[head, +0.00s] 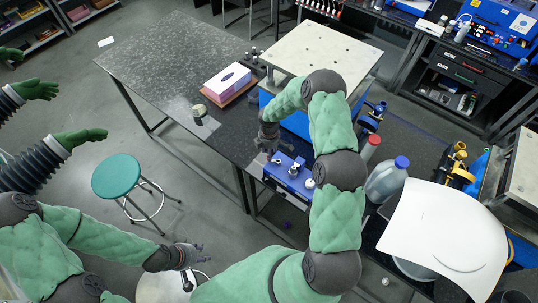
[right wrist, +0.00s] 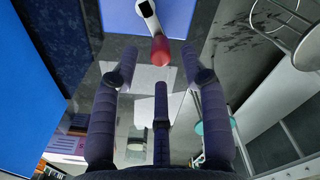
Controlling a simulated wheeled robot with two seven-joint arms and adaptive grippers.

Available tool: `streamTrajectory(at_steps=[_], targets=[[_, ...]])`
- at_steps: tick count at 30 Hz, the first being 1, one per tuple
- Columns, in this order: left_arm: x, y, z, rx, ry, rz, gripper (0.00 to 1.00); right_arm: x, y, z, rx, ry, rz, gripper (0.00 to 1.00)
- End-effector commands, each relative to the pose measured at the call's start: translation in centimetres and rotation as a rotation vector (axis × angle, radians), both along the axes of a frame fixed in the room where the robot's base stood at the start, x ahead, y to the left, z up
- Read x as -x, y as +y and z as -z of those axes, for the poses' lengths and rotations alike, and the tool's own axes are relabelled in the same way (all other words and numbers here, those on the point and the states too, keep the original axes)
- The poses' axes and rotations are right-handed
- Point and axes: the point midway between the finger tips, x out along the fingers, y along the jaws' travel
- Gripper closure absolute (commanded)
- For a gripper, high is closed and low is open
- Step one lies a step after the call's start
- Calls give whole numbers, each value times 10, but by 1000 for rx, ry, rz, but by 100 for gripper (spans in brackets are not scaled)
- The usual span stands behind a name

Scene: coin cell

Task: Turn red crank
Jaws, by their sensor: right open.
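The red crank handle (right wrist: 160,50) shows in the right wrist view, at the top centre, on a white and black arm (right wrist: 148,10) in front of a blue surface. My right gripper (right wrist: 157,76) has its fingers spread and empty, with the handle beyond the fingertips and apart from them. In the head view my right gripper (head: 268,143) hangs by the blue machine on the dark bench. The red handle cannot be made out there. My left gripper (head: 190,255) is low in the head view, away from the bench, with its fingers apart and nothing seen between them.
A blue box (head: 290,172) with silver fittings stands below my right gripper. A jug (head: 387,180) stands to the right. A green stool (head: 116,175) stands on the open floor.

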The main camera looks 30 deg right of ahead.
Motion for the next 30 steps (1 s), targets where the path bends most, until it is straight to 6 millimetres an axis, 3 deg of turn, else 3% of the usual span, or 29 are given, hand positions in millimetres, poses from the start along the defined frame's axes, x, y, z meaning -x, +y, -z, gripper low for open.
streamTrajectory(at_steps=[9, 21, 26, 30], targets=[[0, 0, -8, 0, 0, 0, 60, 0, 0, 36, 0, -1, 1, 55], [0, 0, -8, 0, 0, 0, 60, 0, 0, 42, 0, -1, 0, 55], [0, 0, -8, 0, 0, 0, 60, 0, 0, 42, 0, -1, 0, 98], [0, 0, -8, 0, -1, 0, 60, 0, 0, 42, 0, -1, 0, 100]])
